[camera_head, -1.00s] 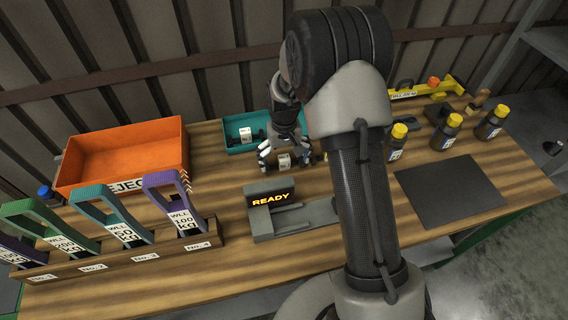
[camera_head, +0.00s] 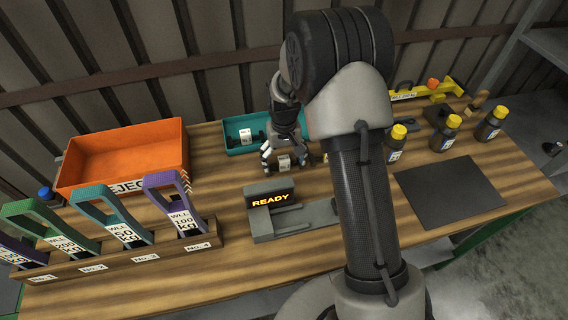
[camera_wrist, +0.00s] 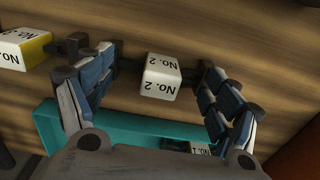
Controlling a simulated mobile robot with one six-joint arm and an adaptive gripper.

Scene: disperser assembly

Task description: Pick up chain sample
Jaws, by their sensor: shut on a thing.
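A chain sample with a white block marked "No. 2" (camera_wrist: 161,77) and dark ends lies over the wooden table. It also shows in the head view (camera_head: 284,162). My gripper (camera_wrist: 160,70) is shut on it, with one finger at each dark end; the gripper also shows in the head view (camera_head: 283,157). I cannot tell whether the sample still touches the table. Another sample, marked "No. 1" (camera_head: 245,135), lies in a teal tray (camera_head: 232,121).
A grey device reading "READY" (camera_head: 270,200) stands in front of my gripper. An orange reject bin (camera_head: 125,150) and a rack (camera_head: 130,262) of labelled slings are at left. Several yellow-capped bottles (camera_head: 445,132) and a dark mat (camera_head: 450,190) are at right.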

